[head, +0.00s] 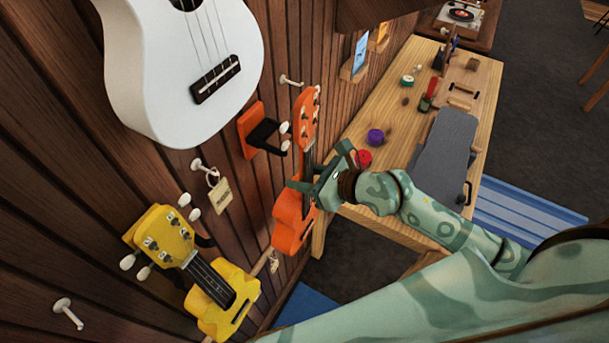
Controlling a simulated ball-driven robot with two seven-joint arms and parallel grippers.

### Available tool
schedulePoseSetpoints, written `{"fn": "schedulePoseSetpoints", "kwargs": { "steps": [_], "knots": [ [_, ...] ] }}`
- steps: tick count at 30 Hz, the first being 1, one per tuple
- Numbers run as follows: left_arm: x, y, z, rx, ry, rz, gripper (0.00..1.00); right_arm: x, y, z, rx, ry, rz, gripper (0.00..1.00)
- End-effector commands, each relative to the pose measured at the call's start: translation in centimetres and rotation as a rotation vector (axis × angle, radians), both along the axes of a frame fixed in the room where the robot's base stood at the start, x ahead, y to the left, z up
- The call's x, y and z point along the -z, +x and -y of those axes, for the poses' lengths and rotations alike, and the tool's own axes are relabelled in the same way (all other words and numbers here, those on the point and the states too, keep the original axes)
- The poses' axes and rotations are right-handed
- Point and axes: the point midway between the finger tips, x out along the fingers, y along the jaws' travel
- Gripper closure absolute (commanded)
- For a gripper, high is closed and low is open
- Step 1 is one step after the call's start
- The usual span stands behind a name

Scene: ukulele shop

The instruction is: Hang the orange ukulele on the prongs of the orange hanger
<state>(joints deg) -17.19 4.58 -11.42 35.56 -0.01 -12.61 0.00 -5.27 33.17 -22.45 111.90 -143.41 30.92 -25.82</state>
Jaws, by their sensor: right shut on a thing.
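The orange ukulele (291,222) is upright near the wall, head up and body down. The orange hanger (249,117) is fixed to the wall; its black prongs (264,134) have pale tips and point right, toward the ukulele's upper neck. The ukulele's head stands to the right of the prong tips. I cannot tell whether the neck touches them. My right gripper (317,183) is shut on the ukulele around the lower neck, by the top of the body, and partly hides it. My left gripper is not in view.
A white ukulele (150,80) hangs above left and a yellow ukulele (215,290) hangs below left. Bare wall pegs (290,81) stick out nearby. A wooden workbench (385,132) with a grey case (447,150) and small items stands right of the ukulele.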

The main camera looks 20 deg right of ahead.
Motion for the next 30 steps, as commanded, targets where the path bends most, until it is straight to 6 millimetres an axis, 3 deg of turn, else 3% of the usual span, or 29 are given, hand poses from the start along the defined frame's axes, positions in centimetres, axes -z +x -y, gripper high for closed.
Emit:
{"fn": "schedulePoseSetpoints", "kwargs": {
  "steps": [8, 30],
  "knots": [
    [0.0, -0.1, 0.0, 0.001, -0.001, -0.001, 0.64, -0.1, 0.2, -0.1, 0.001, 0.001, 0.003, 1.0],
    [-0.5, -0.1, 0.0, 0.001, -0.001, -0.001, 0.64, -0.1, 3.7, -2.7, 0.001, 0.001, 0.004, 1.0]
  ]
}}
